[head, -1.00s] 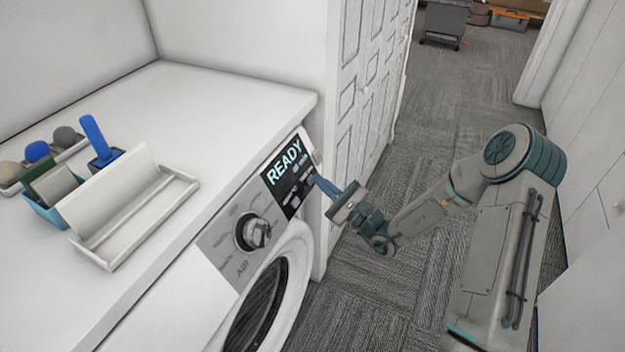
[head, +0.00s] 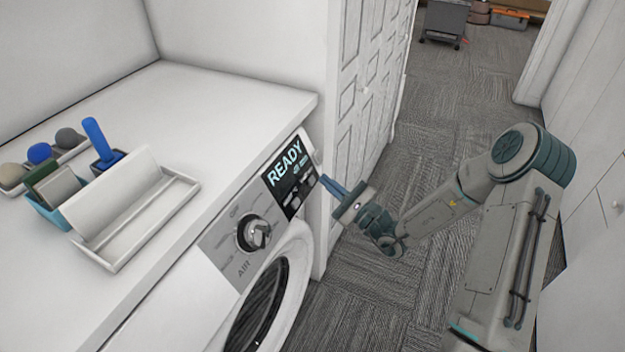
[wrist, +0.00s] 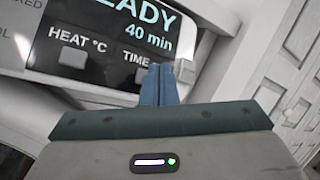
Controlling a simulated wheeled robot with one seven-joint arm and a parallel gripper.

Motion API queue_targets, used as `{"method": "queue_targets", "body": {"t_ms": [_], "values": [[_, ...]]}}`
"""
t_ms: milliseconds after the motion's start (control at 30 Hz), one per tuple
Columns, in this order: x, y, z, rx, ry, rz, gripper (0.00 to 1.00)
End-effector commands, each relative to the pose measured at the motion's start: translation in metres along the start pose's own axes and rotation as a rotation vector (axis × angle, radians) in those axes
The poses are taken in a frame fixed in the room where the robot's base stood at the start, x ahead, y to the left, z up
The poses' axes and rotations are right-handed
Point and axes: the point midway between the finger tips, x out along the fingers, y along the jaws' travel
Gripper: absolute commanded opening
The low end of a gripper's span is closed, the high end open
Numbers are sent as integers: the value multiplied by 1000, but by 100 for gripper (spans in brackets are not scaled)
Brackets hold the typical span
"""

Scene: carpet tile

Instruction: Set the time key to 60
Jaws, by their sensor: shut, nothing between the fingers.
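The control panel's dark display (head: 289,172) reads READY, and in the wrist view the display (wrist: 140,28) shows 40 min. The TIME key (wrist: 143,74) is a small grey key under its label, partly hidden behind my fingers. The HEAT °C key (wrist: 73,59) is to its left. My gripper (head: 323,180) is shut with nothing in it, its blue fingers pointing at the panel from the right. In the wrist view my fingertips (wrist: 166,70) overlap the right side of the TIME key; they look slightly apart from the panel.
A dial (head: 254,235) sits left of the display, above the round door (head: 262,305). A white tray (head: 150,225) and a blue holder (head: 45,212) stand on the counter (head: 235,95). A white panelled door (head: 362,100) rises behind.

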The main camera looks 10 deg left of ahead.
Motion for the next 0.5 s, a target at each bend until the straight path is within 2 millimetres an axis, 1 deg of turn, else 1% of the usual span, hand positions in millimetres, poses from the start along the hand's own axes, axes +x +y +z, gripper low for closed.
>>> {"method": "queue_targets", "body": {"t_ms": [333,500], "values": [[-23,-19,19,-2,2,-1,0],[-31,-24,24,-1,0,0,0]]}}
